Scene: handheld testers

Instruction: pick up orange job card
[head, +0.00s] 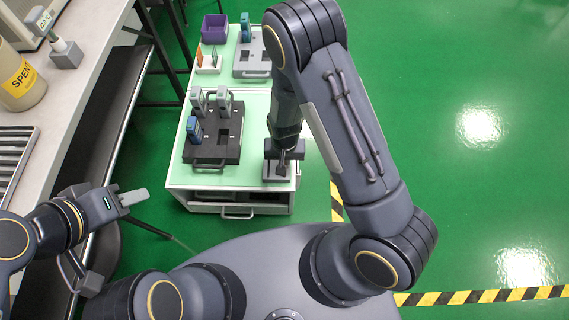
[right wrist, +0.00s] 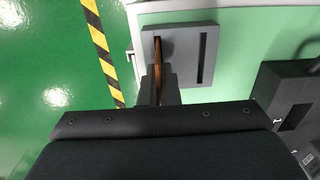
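An orange-brown card (right wrist: 167,52), seen edge-on, stands in the left slot of a grey two-slot block (right wrist: 208,32) in the right wrist view. My right gripper (right wrist: 160,88) is over that slot, its two fingers close together on either side of the card. In the head view my right gripper (head: 285,160) is low over the same block (head: 275,174) at the cart's near right corner; the card is hidden there. Another orange card (head: 199,55) stands in a pale holder (head: 208,68) at the far end. My left gripper (head: 133,197) is beside the bench, apart from the cart, its fingers overlapping.
The pale green cart top (head: 240,178) carries a dark tray (head: 222,155) with grey and blue testers, a grey tray (head: 252,70) and a purple bin (head: 214,28). A bench (head: 75,95) stands left. The green floor at right is open.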

